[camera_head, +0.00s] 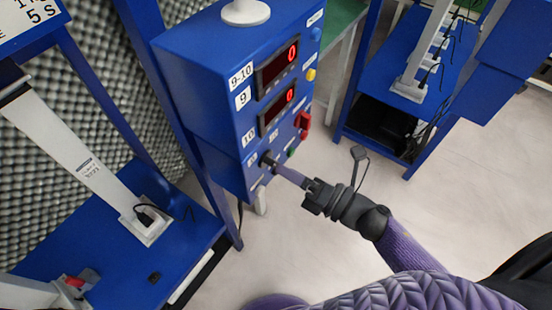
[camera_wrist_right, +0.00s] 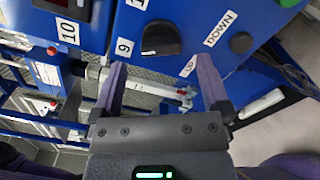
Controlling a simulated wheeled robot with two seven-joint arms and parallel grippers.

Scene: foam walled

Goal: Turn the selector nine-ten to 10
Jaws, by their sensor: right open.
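The selector is a black knob on the front face of a blue control box; it shows in the right wrist view (camera_wrist_right: 160,38) and, small, in the head view (camera_head: 267,158). A white label 9 (camera_wrist_right: 124,47) sits beside it. Another label lies partly hidden near my right-hand finger in the wrist view. My left gripper is out of view.
The box (camera_head: 215,110) carries two red displays (camera_head: 278,68), both reading 0, and several buttons. Blue benches stand left (camera_head: 105,255) and at the back right. The floor (camera_head: 300,225) between is clear.

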